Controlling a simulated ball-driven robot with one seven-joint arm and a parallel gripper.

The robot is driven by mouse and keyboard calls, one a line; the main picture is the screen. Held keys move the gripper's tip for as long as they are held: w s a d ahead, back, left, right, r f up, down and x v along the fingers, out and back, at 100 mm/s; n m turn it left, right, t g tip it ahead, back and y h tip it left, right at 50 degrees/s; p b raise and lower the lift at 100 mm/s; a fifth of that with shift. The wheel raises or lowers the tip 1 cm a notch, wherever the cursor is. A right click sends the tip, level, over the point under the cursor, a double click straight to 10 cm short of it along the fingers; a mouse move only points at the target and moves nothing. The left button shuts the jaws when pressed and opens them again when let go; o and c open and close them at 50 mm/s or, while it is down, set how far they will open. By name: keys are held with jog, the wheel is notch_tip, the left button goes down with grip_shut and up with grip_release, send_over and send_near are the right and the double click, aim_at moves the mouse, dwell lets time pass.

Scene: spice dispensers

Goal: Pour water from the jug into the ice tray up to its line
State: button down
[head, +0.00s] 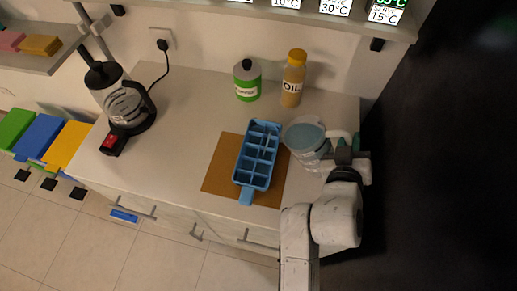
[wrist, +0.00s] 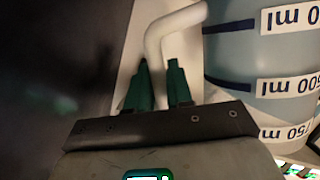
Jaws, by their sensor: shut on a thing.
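The blue ice tray (head: 258,153) lies on a brown mat (head: 221,166) on the counter, its compartments facing up and its tab toward the front. The jug (head: 305,137) stands to the right of the tray, apparently upright, with bluish water in it. In the wrist view the jug (wrist: 240,65) fills the right side, with dark bands and ml marks that read upside down. My gripper (wrist: 160,80) has its green fingers on either side of the jug's pale handle (wrist: 165,38) and is shut on it. I cannot tell whether the jug touches the counter.
A shelf edge (head: 270,12) overhangs the back. The counter between coffee maker and mat is clear.

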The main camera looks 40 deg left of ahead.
aim_at(335, 135)
jog(key=shift+s+a+r+n+b, duration=0.2)
jog(key=shift+s+a+r+n, duration=0.1)
jog(key=shift+a, duration=0.15)
jog(key=shift+s+a+r+n+b, duration=0.2)
jog(key=shift+a+r+n, duration=0.1)
jog(key=shift+a, duration=0.15)
dwell(0.4)
jog(key=shift+s+a+r+n+t+h+b, duration=0.2)
jog(key=shift+s+a+n+t+h, duration=0.1)
jog(key=shift+a+n, duration=0.2)
jog(key=shift+s+a+r+n+t+h+b, duration=0.2)
jog(key=shift+s+a+n+t, duration=0.15)
jog(key=shift+n, duration=0.25)
dwell(3.1)
jog(key=shift+w, duration=0.1)
